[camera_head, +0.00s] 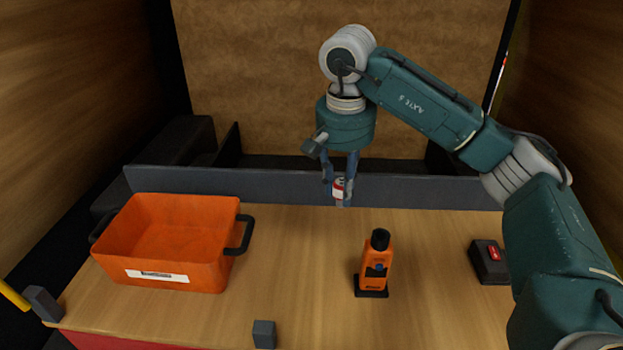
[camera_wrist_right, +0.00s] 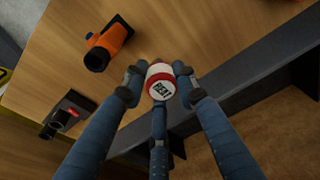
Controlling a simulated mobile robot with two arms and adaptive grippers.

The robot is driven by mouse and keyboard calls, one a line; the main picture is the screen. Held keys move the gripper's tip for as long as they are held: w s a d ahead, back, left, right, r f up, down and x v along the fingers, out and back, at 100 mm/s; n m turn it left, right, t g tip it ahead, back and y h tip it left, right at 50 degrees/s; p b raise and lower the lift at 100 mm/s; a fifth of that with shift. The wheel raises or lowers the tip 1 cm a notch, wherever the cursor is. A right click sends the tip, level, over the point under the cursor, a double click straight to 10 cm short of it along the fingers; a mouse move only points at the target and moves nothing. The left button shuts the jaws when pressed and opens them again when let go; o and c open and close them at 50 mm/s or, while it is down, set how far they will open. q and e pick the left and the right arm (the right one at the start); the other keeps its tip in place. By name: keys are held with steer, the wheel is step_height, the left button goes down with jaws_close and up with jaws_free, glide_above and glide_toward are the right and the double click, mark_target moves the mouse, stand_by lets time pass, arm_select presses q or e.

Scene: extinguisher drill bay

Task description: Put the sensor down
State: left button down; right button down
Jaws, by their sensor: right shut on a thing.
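A small red and white cylinder, which I take to be the sensor (camera_head: 339,188), is held between the fingers of my right gripper (camera_head: 340,184). In the right wrist view the sensor (camera_wrist_right: 161,82) shows its white end with a dark label, and the fingers of my right gripper (camera_wrist_right: 160,84) close on it from both sides. In the head view it hangs in front of the grey back ledge, toward the far side of the wooden table (camera_head: 310,260). Whether it touches the tabletop I cannot tell. My left gripper is not in view.
An orange bin (camera_head: 170,272) with black handles stands at the left. An orange handheld device (camera_head: 376,268) stands upright nearer the front. A black box with a red switch (camera_head: 489,262) is at the right, and a small grey block (camera_head: 264,334) at the front. The table's middle is clear.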

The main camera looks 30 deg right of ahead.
steer(key=shift+r, duration=0.15)
steer(key=s+a+f+n+b, duration=0.1)
steer(key=s+a+f+n, duration=0.3)
steer(key=s+a, duration=0.1)
steer(key=s+a+f+n+y+b, duration=0.1)
steer(key=s+a+f+n, duration=0.3)
steer(key=a, duration=0.4)
steer(key=shift+s+a+f+n+b, duration=0.3)
steer(key=shift+s+f+b, duration=0.5)
steer(key=shift+s, duration=0.15)
steer(key=shift+w+d+r, duration=0.1)
steer(key=shift+r, duration=0.05)
